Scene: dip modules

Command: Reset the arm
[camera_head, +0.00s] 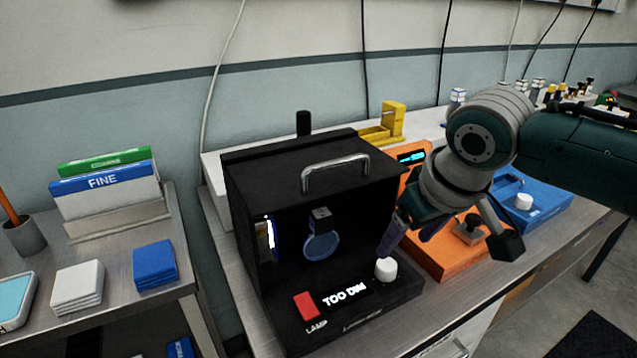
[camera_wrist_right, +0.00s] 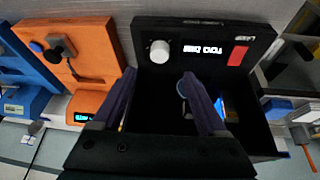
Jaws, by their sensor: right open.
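My right arm comes in from the right in the head view. Its gripper (camera_head: 413,233) is open and empty, above the right front of the black lamp box, near the white knob (camera_head: 386,269). In the wrist view the two purple fingers of the right gripper (camera_wrist_right: 158,76) are spread apart with nothing between them. The black box (camera_head: 265,165) has an open front, a handle on top, a round bluish lens (camera_head: 321,246) inside, a red lamp switch (camera_head: 306,305) and a display (camera_head: 346,293) reading "TOO DIM". My left gripper is not in view.
An orange device (camera_head: 440,262) and a blue device (camera_head: 543,203) stand right of the black box. A yellow holder (camera_head: 392,122) is behind it. A left bench holds a box marked "FINE" (camera_head: 105,187), white pads (camera_head: 77,287), blue pads (camera_head: 155,264) and a cup (camera_head: 24,238).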

